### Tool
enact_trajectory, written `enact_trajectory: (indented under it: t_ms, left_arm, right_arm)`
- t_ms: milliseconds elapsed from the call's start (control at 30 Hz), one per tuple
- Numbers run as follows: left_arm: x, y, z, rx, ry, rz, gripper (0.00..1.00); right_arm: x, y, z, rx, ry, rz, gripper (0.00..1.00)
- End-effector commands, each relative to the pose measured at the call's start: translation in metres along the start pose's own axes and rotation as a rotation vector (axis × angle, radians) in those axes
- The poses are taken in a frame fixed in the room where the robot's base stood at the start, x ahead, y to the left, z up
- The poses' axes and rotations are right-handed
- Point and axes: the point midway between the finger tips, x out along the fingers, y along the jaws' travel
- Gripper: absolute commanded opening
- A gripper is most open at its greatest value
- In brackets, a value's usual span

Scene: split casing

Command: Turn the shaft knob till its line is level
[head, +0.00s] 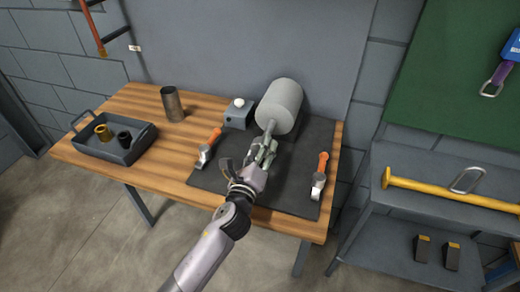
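A grey cylindrical casing (281,105) lies on its side on the dark mat. Its thin shaft (269,127) points toward me. My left gripper (265,147) is at the near end of this shaft, with its fingers around or just in front of it. The shaft knob and its line are hidden behind the fingers or too small to make out. I cannot tell whether the fingers are shut on the knob. My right gripper is not in view.
The dark mat (290,197) covers the wooden table's (150,165) right part. Orange-handled tools (319,178) (208,148) lie on both sides of my gripper. A grey box with a white button (237,116), a metal cup (172,104) and a tray (112,150) stand to the left.

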Motion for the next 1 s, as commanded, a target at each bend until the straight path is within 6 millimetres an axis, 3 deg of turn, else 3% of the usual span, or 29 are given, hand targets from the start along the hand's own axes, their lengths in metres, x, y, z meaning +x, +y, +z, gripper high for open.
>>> enact_trajectory:
  t_ms: [367, 667, 1000]
  left_arm:
    - [-0.0002, 0.0007, -0.0001, 0.000, 0.000, 0.002, 0.18]
    - [-0.0002, 0.0009, 0.0000, -0.039, 0.001, 0.004, 0.18]
    - [-0.0005, 0.0011, -0.0003, -0.264, 0.008, 0.011, 0.18]
  right_arm:
    - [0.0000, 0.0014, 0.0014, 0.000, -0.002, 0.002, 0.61]
    - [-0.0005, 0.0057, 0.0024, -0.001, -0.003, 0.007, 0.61]
    - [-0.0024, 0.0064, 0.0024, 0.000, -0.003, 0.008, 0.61]
